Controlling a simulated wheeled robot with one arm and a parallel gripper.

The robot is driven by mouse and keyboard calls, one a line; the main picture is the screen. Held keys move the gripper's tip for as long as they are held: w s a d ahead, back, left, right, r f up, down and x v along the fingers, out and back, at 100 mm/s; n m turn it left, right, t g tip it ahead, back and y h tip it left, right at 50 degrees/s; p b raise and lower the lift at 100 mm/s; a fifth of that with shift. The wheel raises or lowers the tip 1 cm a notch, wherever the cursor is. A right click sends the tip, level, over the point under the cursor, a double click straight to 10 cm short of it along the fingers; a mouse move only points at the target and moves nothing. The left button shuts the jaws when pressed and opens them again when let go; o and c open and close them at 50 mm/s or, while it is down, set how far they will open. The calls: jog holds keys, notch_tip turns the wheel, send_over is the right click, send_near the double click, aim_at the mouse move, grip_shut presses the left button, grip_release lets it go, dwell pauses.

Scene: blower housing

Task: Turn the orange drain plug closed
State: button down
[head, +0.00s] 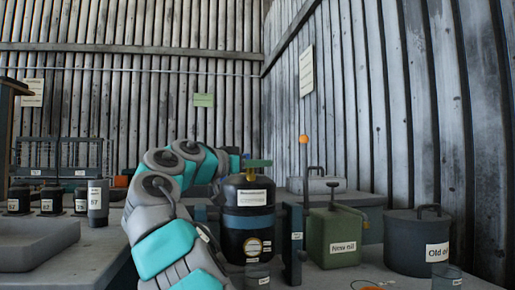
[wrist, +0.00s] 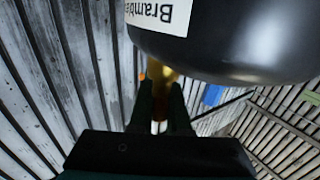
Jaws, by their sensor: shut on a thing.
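The black blower housing (head: 248,225) stands upright on the bench in the head view, with white labels, a blue band and a round gauge. In the wrist view its dark body (wrist: 235,40) fills the top. My gripper (wrist: 161,98) is just beside the housing. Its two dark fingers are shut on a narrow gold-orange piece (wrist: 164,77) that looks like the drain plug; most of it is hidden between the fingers. Its turn position cannot be told.
A green "New oil" can (head: 332,238) and a dark lidded "Old oil" pot (head: 405,245) stand to the right. Several small dark jars (head: 50,200) and a grey tray (head: 35,243) are at left.

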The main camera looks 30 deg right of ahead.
aim_at(242, 179)
jog(key=m+g+p, duration=0.1)
jog(key=g+p, duration=0.1)
jog(key=p, duration=0.1)
jog(key=m+g+p, duration=0.1)
jog(key=g+p, duration=0.1)
jog(key=p, duration=0.1)
jog(key=s+m+g+p, duration=0.1)
jog(key=m+g+p, duration=0.1)
jog(key=p, duration=0.2)
jog(key=shift+r+h, duration=0.3)
jog(key=shift+f+m+g+p, duration=0.2)
jog(key=shift+m+g+p, duration=0.2)
jog(key=shift+g+p, duration=0.35)
jog(key=shift+s+f, duration=0.1)
jog(key=c, duration=0.9)
grip_release()
jog(key=shift+w+a+p, duration=0.25)
jog(key=shift+a, duration=1.05)
jog(key=shift+w+a+p, duration=0.2)
jog(key=shift+a+p, duration=0.05)
jog(key=shift+a, duration=1)
jog(key=shift+a+r, duration=0.25)
jog(key=shift+a, duration=0.35)
jog(key=shift+w+a+f, duration=0.2)
jog(key=shift+a, duration=0.45)
